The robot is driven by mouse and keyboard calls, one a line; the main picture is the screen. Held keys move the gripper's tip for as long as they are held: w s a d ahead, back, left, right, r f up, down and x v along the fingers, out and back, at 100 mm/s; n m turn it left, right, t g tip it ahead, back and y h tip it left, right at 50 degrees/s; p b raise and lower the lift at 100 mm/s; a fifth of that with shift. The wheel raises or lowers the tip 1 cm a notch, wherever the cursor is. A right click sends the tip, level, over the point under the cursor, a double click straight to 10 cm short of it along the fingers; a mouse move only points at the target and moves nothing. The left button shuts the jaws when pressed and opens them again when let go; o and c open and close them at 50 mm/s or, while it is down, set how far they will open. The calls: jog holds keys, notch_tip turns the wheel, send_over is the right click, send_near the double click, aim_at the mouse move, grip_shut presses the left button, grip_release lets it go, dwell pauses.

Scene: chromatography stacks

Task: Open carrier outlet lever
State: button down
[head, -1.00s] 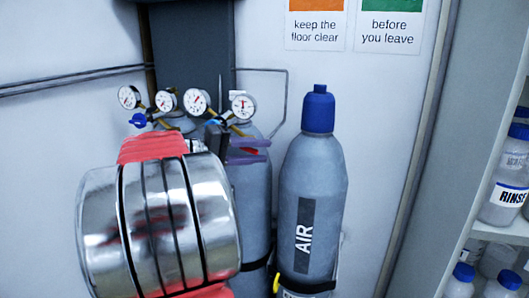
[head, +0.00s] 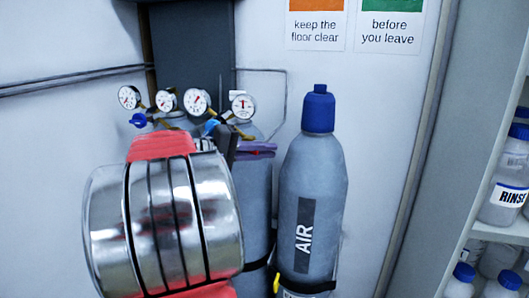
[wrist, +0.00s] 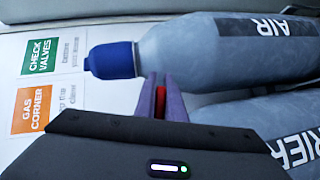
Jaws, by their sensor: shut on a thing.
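In the wrist view, my gripper (wrist: 161,84) has its two purple fingers close together on a narrow red piece (wrist: 160,103), which I take to be the carrier outlet lever. Its pivot and angle are hidden. The carrier cylinder (wrist: 290,135), its label partly cut off, lies at the lower right of that view. In the head view, my gripper (head: 262,149) is in front of the grey carrier cylinder (head: 252,205), just left of the air cylinder. My arm hides the lever and much of the regulator there.
The grey air cylinder (head: 312,185) with a blue cap stands close on the right. Several round gauges (head: 197,101) sit above my arm. A blue knob (head: 138,119) is at the left. A shelf (head: 497,231) with bottles stands far right.

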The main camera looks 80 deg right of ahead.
dwell(0.3)
jog(key=shift+r+n+g+h, duration=0.55)
jog(key=shift+n+g+h, duration=0.05)
jog(key=shift+n+g, duration=0.4)
jog(key=c, duration=1.8)
grip_release()
jog(key=shift+r, duration=0.1)
jog(key=shift+c, duration=0.2)
jog(key=v, duration=1.3)
jog(key=shift+w+a, duration=0.25)
jog(key=shift+w, duration=0.05)
